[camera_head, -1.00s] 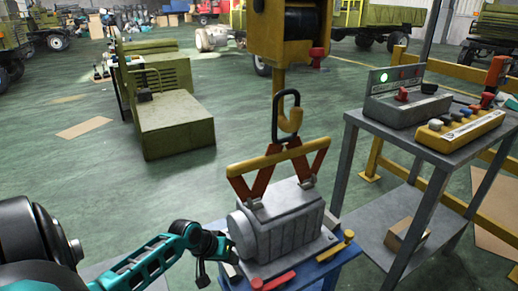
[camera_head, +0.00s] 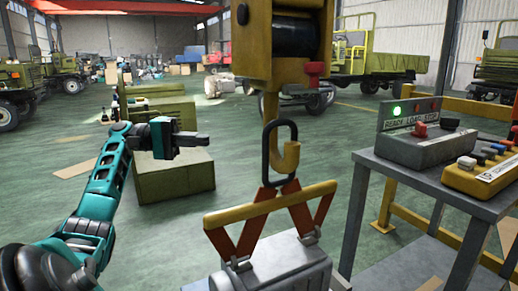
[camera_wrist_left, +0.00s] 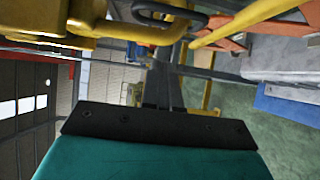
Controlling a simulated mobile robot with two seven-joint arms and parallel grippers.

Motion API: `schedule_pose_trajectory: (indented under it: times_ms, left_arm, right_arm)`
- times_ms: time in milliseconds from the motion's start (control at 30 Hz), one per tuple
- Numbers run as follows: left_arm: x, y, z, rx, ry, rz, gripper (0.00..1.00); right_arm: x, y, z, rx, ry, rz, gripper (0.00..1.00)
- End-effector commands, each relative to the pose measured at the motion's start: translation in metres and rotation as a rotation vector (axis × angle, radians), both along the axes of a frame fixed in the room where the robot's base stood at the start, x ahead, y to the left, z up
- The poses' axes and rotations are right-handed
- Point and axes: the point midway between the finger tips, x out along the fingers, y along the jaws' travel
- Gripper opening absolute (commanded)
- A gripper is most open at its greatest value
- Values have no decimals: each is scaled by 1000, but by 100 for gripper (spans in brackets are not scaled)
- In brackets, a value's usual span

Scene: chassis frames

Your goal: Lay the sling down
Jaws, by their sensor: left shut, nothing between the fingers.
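The sling has a yellow bar (camera_head: 270,206) with red-orange straps (camera_head: 246,240) below it and a black ring (camera_head: 279,152) on top. The ring is around the yellow hook (camera_head: 289,157) of the hoist. The straps' lower ends meet the top of a grey ribbed motor (camera_head: 284,268). My left gripper (camera_head: 205,139) is shut and empty, raised to the left of the hook and apart from it. The left wrist view shows its dark fingers (camera_wrist_left: 165,80), with the hook (camera_wrist_left: 140,30) and ring (camera_wrist_left: 170,10) beyond. My right gripper is not in view.
The yellow hoist block (camera_head: 288,38) hangs above the hook. A grey bench (camera_head: 440,175) at right carries a control box with a lit green lamp (camera_head: 397,110) and a yellow button panel (camera_head: 485,172). An olive box (camera_head: 175,175) stands behind my left arm.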

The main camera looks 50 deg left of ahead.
Motion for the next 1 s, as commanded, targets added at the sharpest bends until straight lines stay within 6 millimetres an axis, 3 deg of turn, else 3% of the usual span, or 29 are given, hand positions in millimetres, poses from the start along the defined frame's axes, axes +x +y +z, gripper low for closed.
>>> schedule_pose_trajectory:
  times_ms: [133, 533, 1000]
  left_arm:
    - [-5, 1, 8, -11, -22, -12, 0]
    - [2, -6, 6, -9, -19, -13, 0]
    - [63, -80, 6, -9, -22, -14, 0]
  right_arm:
    - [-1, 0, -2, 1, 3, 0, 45]
    - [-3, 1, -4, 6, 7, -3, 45]
    - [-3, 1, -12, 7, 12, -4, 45]
